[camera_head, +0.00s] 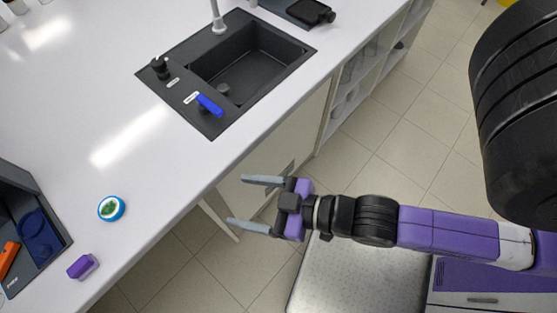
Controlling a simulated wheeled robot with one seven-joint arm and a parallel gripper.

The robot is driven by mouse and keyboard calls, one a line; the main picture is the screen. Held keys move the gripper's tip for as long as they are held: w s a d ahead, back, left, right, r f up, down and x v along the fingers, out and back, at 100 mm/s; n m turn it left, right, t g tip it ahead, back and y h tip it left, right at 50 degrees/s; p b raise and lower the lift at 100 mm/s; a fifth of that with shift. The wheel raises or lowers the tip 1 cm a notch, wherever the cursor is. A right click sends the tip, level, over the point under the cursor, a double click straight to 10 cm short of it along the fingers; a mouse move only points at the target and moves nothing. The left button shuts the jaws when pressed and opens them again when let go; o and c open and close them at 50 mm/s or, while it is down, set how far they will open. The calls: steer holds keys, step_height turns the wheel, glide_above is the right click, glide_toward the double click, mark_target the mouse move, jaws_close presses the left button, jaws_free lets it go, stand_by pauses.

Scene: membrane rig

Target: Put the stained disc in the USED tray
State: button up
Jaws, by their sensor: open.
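My gripper (252,203) is open and empty. It is off the counter's front edge, above the floor, with its two grey fingers pointing left. A small round thing (111,208) with a blue rim, a white ring and a green patch lies on the white counter, left of my gripper and well apart from it. I cannot tell whether it is the stained disc. A dark tray-like container (58,243) at the left edge holds dark blue round shapes and an orange item. Its label is too small to read, so I cannot tell whether it is the USED tray.
A purple block (83,267) lies near the counter's front edge, beside the container. A black sink (243,70) has a blue lever (209,104) and a black knob (159,66). A dark device (310,12) stands at the back. The counter between sink and container is mostly clear.

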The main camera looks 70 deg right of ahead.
steer(key=s+d+r+m+h, duration=0.1)
steer(key=s+r, duration=0.3)
steer(key=s, duration=0.4)
steer(key=shift+s+d+r, duration=0.35)
steer(key=shift+d, duration=0.25)
steer(key=shift+o, duration=0.6)
steer(key=shift+s+r+h, duration=0.3)
steer(key=shift+s+r, duration=0.1)
steer(key=shift+s, duration=0.05)
steer(key=shift+f, duration=0.1)
